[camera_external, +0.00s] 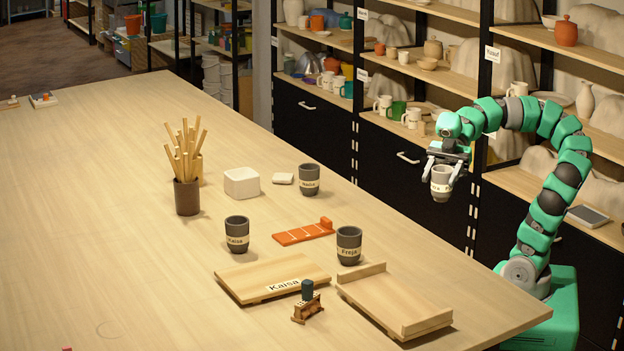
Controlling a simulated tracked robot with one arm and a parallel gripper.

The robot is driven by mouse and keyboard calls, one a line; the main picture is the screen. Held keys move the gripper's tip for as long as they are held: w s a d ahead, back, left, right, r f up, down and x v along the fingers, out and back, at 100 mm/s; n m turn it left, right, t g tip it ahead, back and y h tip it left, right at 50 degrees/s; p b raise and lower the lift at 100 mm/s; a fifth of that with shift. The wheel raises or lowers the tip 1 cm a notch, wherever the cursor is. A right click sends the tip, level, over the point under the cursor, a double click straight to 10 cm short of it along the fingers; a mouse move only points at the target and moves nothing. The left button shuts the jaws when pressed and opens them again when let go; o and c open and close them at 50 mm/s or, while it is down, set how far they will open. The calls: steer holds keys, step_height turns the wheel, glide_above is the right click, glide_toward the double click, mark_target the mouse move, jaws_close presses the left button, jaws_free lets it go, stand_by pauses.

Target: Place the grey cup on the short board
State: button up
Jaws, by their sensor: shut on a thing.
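My gripper (441,172) is shut on a grey cup (440,194) with a pale name band, held upright in the air off the table's right edge, in front of the shelves. The band's writing is too small to read surely. Three dark grey cups stand on the table: one labelled Kaisa (237,240), one labelled Freja (349,255), and one farther back (309,188). Two wooden boards lie near the front: one labelled Kaisa (250,276), and one with raised strips at its back and front ends (395,301). Both boards are empty. I cannot tell which is the short one.
An orange ruler-like piece (303,234) lies behind the boards. A small wooden stand with a dark cylinder (307,304) sits between the boards' front ends. A dark pot of sticks (187,198), a white box (242,182) and a small white block (283,179) stand farther back. The table's left is largely clear.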

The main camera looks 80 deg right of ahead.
mark_target(440, 179)
step_height(440, 179, up, 4)
steer(key=shift+r, duration=0.1)
steer(key=shift+a, duration=0.3)
steer(key=w+a+f+m+t+p, duration=0.1)
steer(key=w+a+f+t+p, duration=0.15)
steer(key=a, duration=1.15)
steer(key=s+a+r+m+p, duration=0.1)
steer(key=s+a+p, duration=0.15)
steer(key=a, duration=0.45)
steer(key=s+a+r+p, duration=0.1)
steer(key=s+a, duration=0.3)
steer(key=a, duration=0.3)
steer(key=shift+h, duration=0.4)
steer(key=shift+w+a+f+p, duration=0.45)
steer(key=shift+w+a+f, duration=1.1)
steer(key=shift+a, duration=0.7)
steer(key=shift+w+a+f+p, duration=0.45)
steer(key=shift+w+a+f, duration=1.05)
steer(key=shift+a, duration=0.75)
steer(key=shift+w+a+f+p, duration=0.45)
steer(key=shift+w+a+f, duration=1.1)
steer(key=shift+a, duration=0.7)
steer(key=shift+s+f, duration=0.15)
